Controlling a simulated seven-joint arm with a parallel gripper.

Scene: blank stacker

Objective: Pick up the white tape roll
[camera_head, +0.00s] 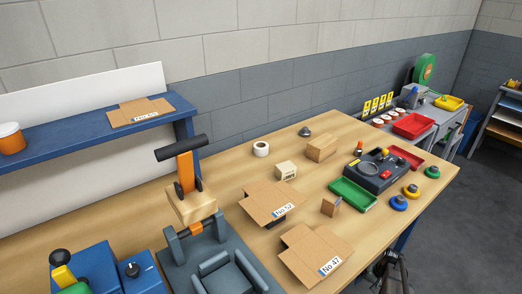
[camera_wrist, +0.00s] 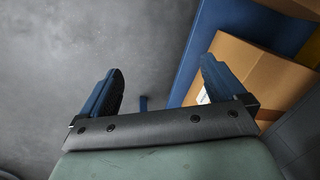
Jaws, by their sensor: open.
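The white tape roll (camera_head: 261,149) rests on the wooden workbench (camera_head: 225,160), toward its back edge near the wall in the head view. It stands apart from the small cream box and the cardboard pieces. My gripper (camera_wrist: 161,66) shows in the wrist view with its two dark blue fingers spread wide and nothing between them. The wrist view shows grey floor beyond the fingers and no tape roll. How far my gripper is from the roll cannot be told.
A cream box (camera_head: 286,170), a wooden block (camera_head: 321,148) and a dark grey cone (camera_head: 304,132) surround the roll. Flattened cardboard (camera_head: 262,200) lies in front. A vise-like press (camera_head: 192,205) stands left. In the wrist view, a cardboard box (camera_wrist: 250,65) is near the right finger.

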